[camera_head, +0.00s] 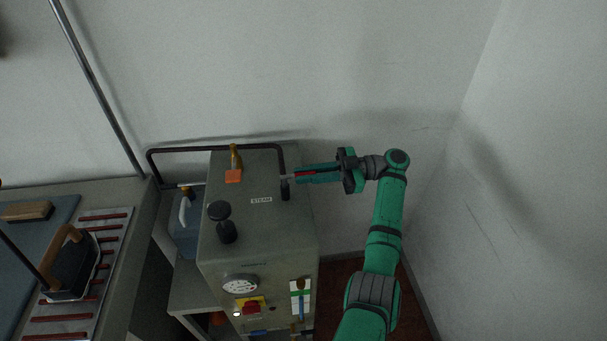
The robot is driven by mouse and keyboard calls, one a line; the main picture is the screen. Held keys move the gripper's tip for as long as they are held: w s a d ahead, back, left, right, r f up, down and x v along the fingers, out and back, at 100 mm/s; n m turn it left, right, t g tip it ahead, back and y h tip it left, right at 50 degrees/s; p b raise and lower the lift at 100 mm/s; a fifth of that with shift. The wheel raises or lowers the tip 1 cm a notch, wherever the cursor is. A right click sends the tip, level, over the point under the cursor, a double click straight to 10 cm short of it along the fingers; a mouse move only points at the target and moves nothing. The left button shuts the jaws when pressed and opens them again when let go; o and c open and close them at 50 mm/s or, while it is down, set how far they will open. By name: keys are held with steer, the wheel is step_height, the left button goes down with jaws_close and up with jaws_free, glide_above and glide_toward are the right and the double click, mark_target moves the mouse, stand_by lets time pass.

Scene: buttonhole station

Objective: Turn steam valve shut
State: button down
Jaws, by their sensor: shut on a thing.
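The steam valve (285,190) is a dark upright fitting on top of the grey boiler (261,223), at its right back, beside a small white label reading STEAM (261,200). A thin handle with a red part (305,174) points right from it. My gripper (301,176) reaches in from the right, its green fingers lying along this handle and shut on it. The fingers hide part of the handle. The exact angle of the valve is hard to tell.
A black knob (220,211) and a brass fitting with an orange tag (233,176) stand on the boiler top. A dark pipe (215,149) runs behind. An iron (71,266) rests on a slatted rack at left. Walls stand behind and right.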

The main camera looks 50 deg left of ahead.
steer(key=shift+s+a+f, duration=0.15)
steer(key=shift+s, duration=0.05)
steer(key=c, duration=1.7)
jaws_free()
steer(key=shift+c, duration=0.2)
steer(key=shift+w, duration=0.15)
steer(key=shift+w+d, duration=0.15)
steer(key=shift+d, duration=0.05)
steer(key=v, duration=0.5)
steer(key=shift+a, duration=0.1)
steer(key=shift+v, duration=1)
